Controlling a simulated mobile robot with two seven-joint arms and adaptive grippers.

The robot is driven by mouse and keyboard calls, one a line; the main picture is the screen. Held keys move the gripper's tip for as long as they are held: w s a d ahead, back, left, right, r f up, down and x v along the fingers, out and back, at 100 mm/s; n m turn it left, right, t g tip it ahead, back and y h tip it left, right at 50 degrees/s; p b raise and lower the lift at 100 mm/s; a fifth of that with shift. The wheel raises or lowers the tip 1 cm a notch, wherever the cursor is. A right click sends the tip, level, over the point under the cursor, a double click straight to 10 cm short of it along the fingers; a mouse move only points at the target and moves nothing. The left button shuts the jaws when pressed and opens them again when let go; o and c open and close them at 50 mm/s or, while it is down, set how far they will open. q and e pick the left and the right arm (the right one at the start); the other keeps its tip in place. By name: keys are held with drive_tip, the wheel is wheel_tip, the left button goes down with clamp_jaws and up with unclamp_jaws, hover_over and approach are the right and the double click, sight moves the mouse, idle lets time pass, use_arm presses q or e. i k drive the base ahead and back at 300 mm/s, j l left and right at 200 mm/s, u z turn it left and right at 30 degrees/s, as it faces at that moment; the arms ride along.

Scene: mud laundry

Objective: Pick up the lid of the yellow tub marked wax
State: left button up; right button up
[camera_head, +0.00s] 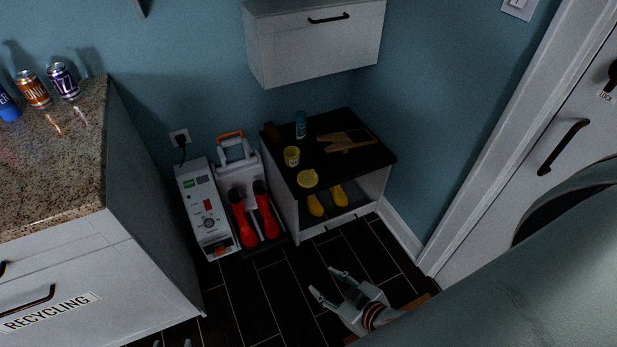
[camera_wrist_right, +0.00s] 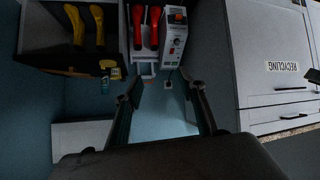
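A round yellow lid (camera_head: 308,178) lies flat near the front edge of the dark top of a low cabinet. A small yellow tub (camera_head: 291,156) stands behind it, apart from it; its marking is too small to read. In the right wrist view the tub (camera_wrist_right: 115,74) and lid (camera_wrist_right: 107,64) are small and distant. My right gripper (camera_head: 322,281) is open and empty, above the floor in front of the cabinet. Its two fingers are wide apart in the right wrist view (camera_wrist_right: 160,92). My left gripper (camera_head: 172,344) shows only its fingertips at the bottom edge, spread apart.
Yellow boots (camera_head: 316,205) stand beneath. A boot dryer (camera_head: 205,210) with red boots is left. A wall cabinet (camera_head: 315,45) hangs above.

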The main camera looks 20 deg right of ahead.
sight(307, 179)
drive_tip(key=i+l, duration=0.95)
drive_tip(key=l+z, duration=0.05)
